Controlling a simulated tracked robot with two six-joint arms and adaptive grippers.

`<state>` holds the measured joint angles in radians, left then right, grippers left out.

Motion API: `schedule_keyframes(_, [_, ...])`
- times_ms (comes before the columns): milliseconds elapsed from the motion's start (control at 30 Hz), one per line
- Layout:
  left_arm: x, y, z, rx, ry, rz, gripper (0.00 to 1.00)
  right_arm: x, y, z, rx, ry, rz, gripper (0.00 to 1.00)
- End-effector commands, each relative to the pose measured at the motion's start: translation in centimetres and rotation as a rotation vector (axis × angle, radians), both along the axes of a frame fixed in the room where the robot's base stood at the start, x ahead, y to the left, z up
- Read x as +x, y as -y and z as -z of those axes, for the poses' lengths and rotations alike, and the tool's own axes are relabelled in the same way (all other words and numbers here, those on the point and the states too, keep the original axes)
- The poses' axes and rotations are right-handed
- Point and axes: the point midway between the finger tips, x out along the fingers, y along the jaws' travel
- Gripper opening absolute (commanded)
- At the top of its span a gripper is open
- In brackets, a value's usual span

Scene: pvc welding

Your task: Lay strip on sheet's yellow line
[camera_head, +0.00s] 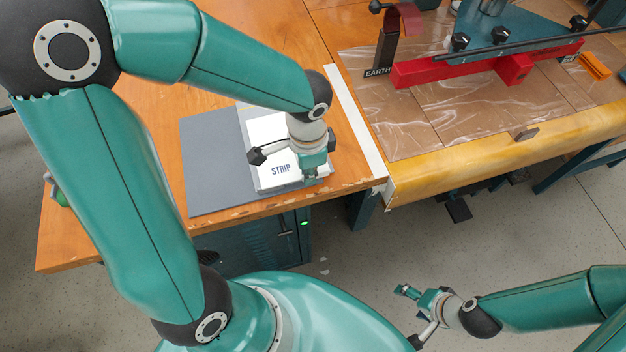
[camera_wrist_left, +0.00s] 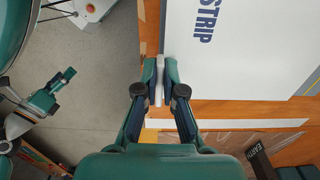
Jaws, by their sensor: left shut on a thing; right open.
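The grey sheet (camera_head: 208,165) lies flat on the wooden bench. A white board or box marked STRIP (camera_head: 270,150) lies over its right part and also shows in the left wrist view (camera_wrist_left: 250,50). Only a small yellowish trace shows near the sheet's far edge; most of the line is hidden or not visible. My left gripper (camera_head: 315,172) is at the near right edge of the white board. In the left wrist view its fingers are shut on a thin pale strip (camera_wrist_left: 159,92), beside the board. My right gripper (camera_head: 405,291) is open and empty, above the floor.
The wooden bench (camera_head: 150,150) ends in a worn front edge just below the sheet. To the right, a second table carries a red and blue fixture (camera_head: 440,70) marked EARTH on plastic-covered boards. Bare floor lies in front.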

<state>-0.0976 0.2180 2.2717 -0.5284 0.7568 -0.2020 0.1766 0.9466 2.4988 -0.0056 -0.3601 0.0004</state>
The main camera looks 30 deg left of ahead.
Motion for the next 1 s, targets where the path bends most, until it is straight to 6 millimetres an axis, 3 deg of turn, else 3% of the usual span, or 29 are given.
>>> schedule_keyframes(433, [2.8,-3.4,0.5,0.001,-0.001,-0.003,0.00,0.0,0.0,-0.6,0.000,0.000,0.000,0.76])
schedule_keyframes(1000, [3.8,-4.5,1.4,0.000,0.000,0.000,0.00,0.0,0.0,-0.1,0.000,0.000,0.000,0.76])
